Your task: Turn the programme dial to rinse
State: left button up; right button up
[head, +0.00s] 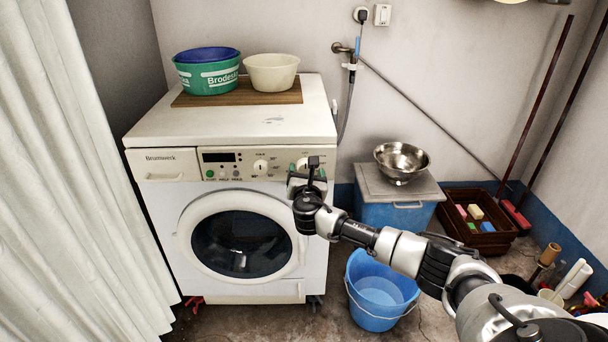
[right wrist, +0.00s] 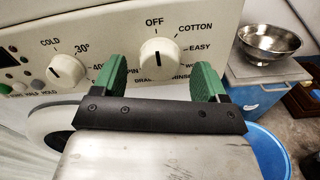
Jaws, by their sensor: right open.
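The programme dial (right wrist: 158,55) is a round cream knob on the washing machine's front panel, with OFF, COTTON, EASY and more labels around it. Its dark mark points up, towards OFF. The lower labels are partly covered by my gripper. My right gripper (right wrist: 160,78) is open, with one green finger to the left and one to the right of the dial; contact or depth cannot be told. In the head view my right gripper (head: 310,172) is at the panel's right end and partly hides the dial. My left gripper is not in view.
A temperature dial (right wrist: 66,70) sits left of the programme dial. On the washing machine (head: 160,215) are a green tub (head: 205,78) and a cream bowl (head: 271,72) on a board. A blue bucket (head: 378,316) stands below my arm. A metal bowl (head: 402,160) rests on a lidded blue box.

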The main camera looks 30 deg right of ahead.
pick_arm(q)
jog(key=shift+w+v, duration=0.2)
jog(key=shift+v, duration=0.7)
pick_arm(e)
jog(key=shift+x, duration=1)
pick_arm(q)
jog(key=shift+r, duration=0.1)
pick_arm(e)
jog(key=shift+c, duration=0.9)
jog(key=c, duration=0.7)
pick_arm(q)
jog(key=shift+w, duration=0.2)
pick_arm(e)
jog(key=shift+a, duration=0.1)
jog(key=shift+c, duration=0.2)
jog(key=shift+f+m, duration=0.1)
jog(key=shift+m, duration=0.2)
